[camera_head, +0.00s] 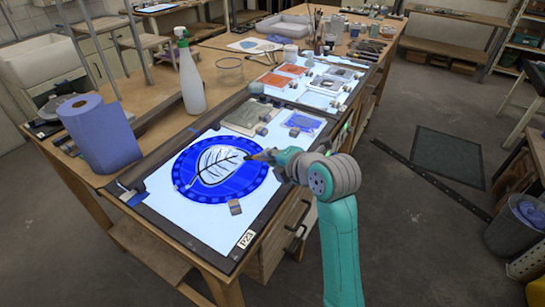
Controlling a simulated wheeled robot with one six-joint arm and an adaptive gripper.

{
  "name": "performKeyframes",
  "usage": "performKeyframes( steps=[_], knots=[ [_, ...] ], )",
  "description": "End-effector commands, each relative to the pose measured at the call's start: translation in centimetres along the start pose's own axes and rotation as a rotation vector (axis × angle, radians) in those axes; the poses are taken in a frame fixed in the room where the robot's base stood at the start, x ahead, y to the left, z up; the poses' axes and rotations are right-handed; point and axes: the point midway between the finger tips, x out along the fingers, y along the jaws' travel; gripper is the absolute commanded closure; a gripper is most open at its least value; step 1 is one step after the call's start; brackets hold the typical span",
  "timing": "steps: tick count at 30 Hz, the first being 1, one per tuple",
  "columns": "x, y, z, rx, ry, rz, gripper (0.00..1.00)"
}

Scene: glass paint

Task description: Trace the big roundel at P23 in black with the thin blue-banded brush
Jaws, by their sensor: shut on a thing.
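The big roundel (189,168) is a blue disc with a spotted rim and a white leaf at its middle. It lies on the lit white panel, whose front edge carries the P23 label (245,239). Black lines show on the leaf's veins and outline. My gripper (265,155) is over the roundel's right edge, shut on a brush (256,156), of which only a short orange-brown part shows. Its dark tip points left toward the leaf; I cannot tell if it touches the glass. Its band is hidden or too small to see.
Small grey blocks (235,207) stand on the panel around the roundel. A blue paper roll (100,135) and a spray bottle (190,75) stand to the left. Further back are orange panes (275,80), jars and a pot of brushes (316,30). Floor to the right is mostly clear.

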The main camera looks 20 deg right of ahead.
Motion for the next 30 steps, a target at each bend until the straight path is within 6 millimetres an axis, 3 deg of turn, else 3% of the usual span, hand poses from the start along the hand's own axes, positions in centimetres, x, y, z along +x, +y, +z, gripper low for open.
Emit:
performKeyframes(
  steps=[30],
  knots=[
    [-1.1,0.0,-2.8,0.000,0.001,-0.001,1.00]
  ],
)
